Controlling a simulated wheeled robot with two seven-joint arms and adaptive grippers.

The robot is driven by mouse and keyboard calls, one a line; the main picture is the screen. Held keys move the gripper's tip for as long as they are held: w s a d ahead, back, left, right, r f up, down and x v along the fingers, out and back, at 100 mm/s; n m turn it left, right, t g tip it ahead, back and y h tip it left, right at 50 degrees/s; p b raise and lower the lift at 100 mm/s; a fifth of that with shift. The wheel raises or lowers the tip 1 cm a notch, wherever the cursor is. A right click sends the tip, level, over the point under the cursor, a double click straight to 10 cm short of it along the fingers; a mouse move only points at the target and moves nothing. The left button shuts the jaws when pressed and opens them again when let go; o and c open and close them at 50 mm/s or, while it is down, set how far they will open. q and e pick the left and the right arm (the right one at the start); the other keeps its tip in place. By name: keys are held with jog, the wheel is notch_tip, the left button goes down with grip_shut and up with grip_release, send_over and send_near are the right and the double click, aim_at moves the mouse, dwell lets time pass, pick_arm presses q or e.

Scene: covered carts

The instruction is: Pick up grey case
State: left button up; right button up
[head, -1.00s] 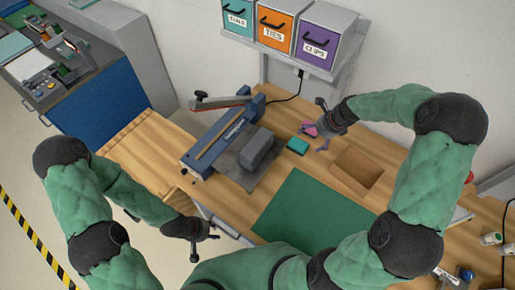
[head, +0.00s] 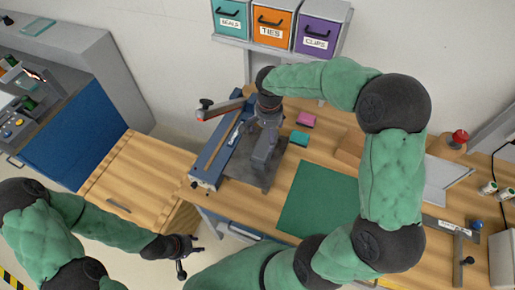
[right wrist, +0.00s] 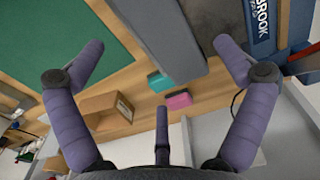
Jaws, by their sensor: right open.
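The grey case (head: 264,152) sits on the dark grey bed of the blue trimmer on the wooden workbench. My right gripper (head: 262,128) is over it and hides part of it. In the right wrist view the case (right wrist: 160,38) lies between the spread purple fingers of my right gripper (right wrist: 158,50). A gap shows on the left side, so the gripper is open and not closed on the case. My left gripper (head: 192,256) is open and empty, low in front of the bench, away from the case.
The blue trimmer (head: 208,172) has a raised lever arm beside the case. A teal block (head: 299,138) and a pink block (head: 306,119) lie to its right. A green mat (head: 312,200) is in front.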

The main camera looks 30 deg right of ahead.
aim_at(267, 143)
notch_tip(267, 143, down, 5)
jog(key=shift+d+r, duration=0.1)
jog(key=shift+r, duration=0.05)
jog(key=shift+w+d+f, duration=0.1)
jog(key=shift+d+f, duration=0.05)
jog(key=shift+f, duration=1.15)
jog(key=shift+w+d+f, duration=0.1)
jog(key=shift+d+f, duration=0.05)
jog(key=shift+f, duration=1.1)
jog(key=c, duration=1.5)
jog(key=shift+r, duration=0.15)
